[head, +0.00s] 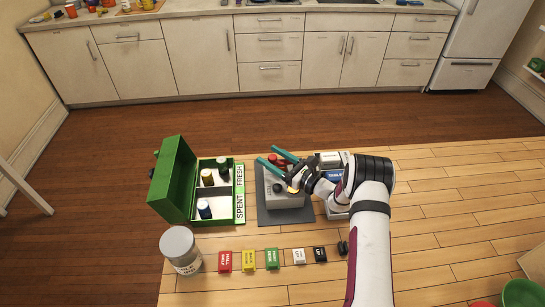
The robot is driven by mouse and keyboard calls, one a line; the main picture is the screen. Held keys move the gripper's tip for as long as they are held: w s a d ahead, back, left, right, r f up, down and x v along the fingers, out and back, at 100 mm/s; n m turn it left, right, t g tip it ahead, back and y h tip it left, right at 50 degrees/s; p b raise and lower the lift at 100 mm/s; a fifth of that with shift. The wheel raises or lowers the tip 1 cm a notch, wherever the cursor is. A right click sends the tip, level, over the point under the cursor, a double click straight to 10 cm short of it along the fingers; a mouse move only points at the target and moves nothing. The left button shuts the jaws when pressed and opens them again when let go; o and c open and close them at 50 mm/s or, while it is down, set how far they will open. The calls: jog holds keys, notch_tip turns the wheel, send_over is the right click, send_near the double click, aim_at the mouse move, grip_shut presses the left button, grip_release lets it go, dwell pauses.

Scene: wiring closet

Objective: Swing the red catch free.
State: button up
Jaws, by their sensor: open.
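A small red catch (281,160) shows at the back of a grey box (285,202), which stands on a dark mat (267,216). My gripper (265,153) reaches in from the right with its two teal fingers apart, pointing to the far left. The red part appears between the fingers in this view; I cannot tell whether they touch it. My wrist hides the right side of the box and part of the catch. A dark round knob and a small yellow spot show on the box.
A green open case (174,183) with SPENT and FRESH sections holding several small cylinders stands left. A lidded jar (181,250) and a row of coloured labelled blocks (272,259) lie in front.

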grip_shut()
dwell(1.3)
